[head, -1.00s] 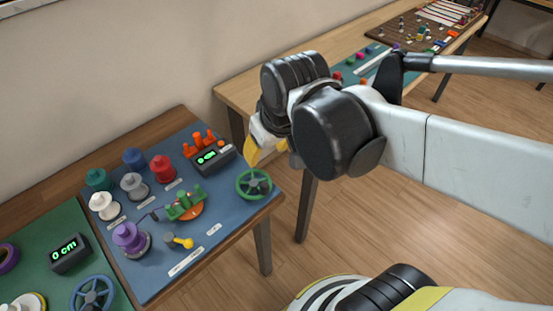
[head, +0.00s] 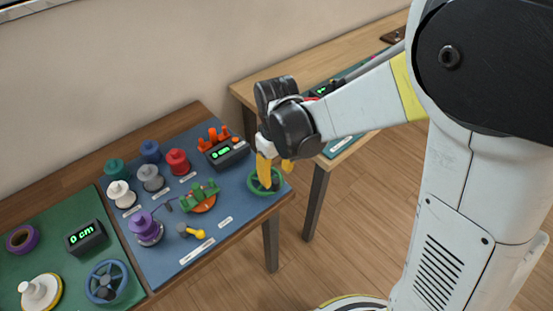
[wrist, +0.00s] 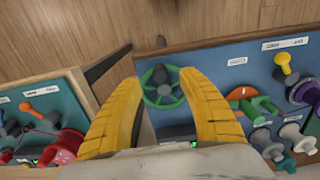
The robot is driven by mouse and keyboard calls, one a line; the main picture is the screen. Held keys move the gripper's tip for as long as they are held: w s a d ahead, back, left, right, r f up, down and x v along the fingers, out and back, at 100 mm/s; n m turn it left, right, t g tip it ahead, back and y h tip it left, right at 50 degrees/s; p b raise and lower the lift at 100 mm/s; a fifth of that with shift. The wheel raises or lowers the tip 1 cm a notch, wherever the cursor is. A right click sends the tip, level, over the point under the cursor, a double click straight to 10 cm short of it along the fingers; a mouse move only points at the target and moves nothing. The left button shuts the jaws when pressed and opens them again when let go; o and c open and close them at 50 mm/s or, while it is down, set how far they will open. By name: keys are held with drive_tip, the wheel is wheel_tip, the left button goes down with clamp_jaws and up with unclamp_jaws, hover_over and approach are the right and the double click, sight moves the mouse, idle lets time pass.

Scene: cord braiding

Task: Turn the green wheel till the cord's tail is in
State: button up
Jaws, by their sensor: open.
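The green wheel (head: 264,182) lies at the right front corner of the blue mat (head: 242,208). My gripper (head: 273,176) is above it with its yellow fingers pointing down. In the wrist view the green wheel (wrist: 161,85) shows between the open fingers of my gripper (wrist: 158,72), with nothing held. I cannot tell whether a finger touches the rim. A purple spool (head: 146,228) stands to the left of the green guide (head: 200,194), with a dark thin piece between them. The cord's tail is too small to make out.
A black display box (head: 227,153) with green digits stands behind the wheel, beside orange pegs (head: 213,139). Several coloured spools stand at the back left. A yellow-knobbed crank (head: 192,231) is near the front. A green mat (head: 55,265) lies to the left.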

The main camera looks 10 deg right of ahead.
sight(277, 182)
drive_tip(key=shift+f+b, duration=0.75)
drive_tip(key=shift+f, duration=1.65)
clamp_jaws()
